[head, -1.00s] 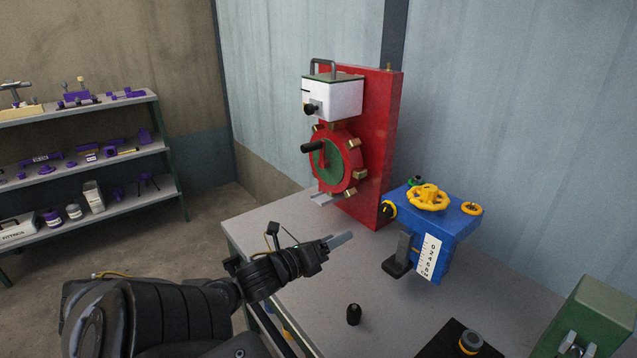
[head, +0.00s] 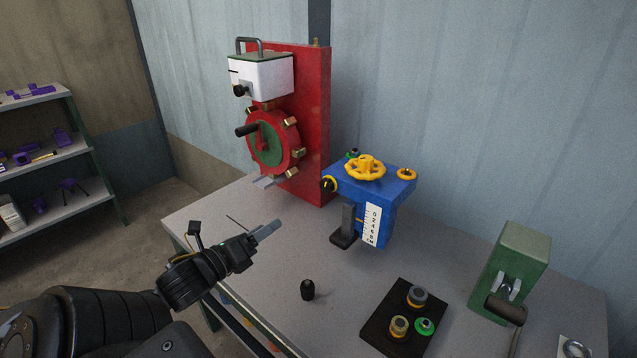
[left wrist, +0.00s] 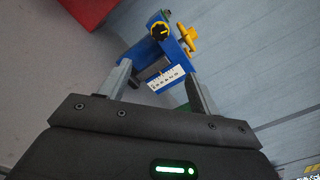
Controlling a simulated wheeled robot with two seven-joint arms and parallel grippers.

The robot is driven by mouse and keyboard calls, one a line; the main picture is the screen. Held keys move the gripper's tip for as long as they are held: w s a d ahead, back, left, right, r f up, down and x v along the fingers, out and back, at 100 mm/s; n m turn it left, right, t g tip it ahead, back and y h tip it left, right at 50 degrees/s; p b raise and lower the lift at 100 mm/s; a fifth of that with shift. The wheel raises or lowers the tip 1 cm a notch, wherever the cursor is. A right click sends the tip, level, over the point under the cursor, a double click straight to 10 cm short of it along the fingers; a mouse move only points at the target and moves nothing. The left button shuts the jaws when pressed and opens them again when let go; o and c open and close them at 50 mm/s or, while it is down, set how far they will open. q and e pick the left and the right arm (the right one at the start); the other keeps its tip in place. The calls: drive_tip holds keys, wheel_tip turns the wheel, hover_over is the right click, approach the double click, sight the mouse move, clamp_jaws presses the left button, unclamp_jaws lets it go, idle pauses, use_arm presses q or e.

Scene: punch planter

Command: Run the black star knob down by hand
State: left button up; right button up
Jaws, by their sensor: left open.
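A blue fixture (head: 385,185) stands on the table with a yellow handwheel (head: 365,167) on top and a white number scale (head: 372,224) on its front. On its left side is a round black knob with yellow on it (head: 329,184); it also shows in the left wrist view (left wrist: 160,31). I cannot tell for sure that it is the black star knob. My left gripper (head: 268,231) is over the table, left of the fixture and apart from it. In the left wrist view its fingers (left wrist: 158,72) are apart and empty, pointing towards the fixture. My right gripper is out of view.
A red panel (head: 313,125) with a crank wheel and white box stands behind left. A small black piece (head: 307,290) stands on the table. A dark tray (head: 378,330) holds several round parts. A green crank device (head: 520,260) stands right. The table's middle front is mostly bare.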

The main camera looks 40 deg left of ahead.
use_arm(q)
drive_tip(key=w+a+r+n+t+y+p, duration=0.1)
drive_tip(key=w+a+r+n+y+p, duration=0.15)
drive_tip(key=w+r+n+p, duration=0.45)
drive_tip(key=n+g+h+p, duration=0.15)
drive_tip(key=n+p, duration=0.35)
drive_tip(key=n, duration=1)
approach(325, 188)
drive_tip(key=s+a, duration=0.1)
drive_tip(key=s, duration=0.1)
drive_tip(key=n+h, duration=0.1)
drive_tip(key=n, duration=0.4)
drive_tip(key=shift+t, duration=0.25)
drive_tip(key=w, duration=0.3)
drive_tip(key=w+p, duration=0.1)
drive_tip(key=w, duration=0.3)
drive_tip(key=w+p, duration=0.1)
drive_tip(key=w, duration=0.2)
drive_tip(key=shift+w+f, duration=0.2)
drive_tip(key=shift+f, duration=0.1)
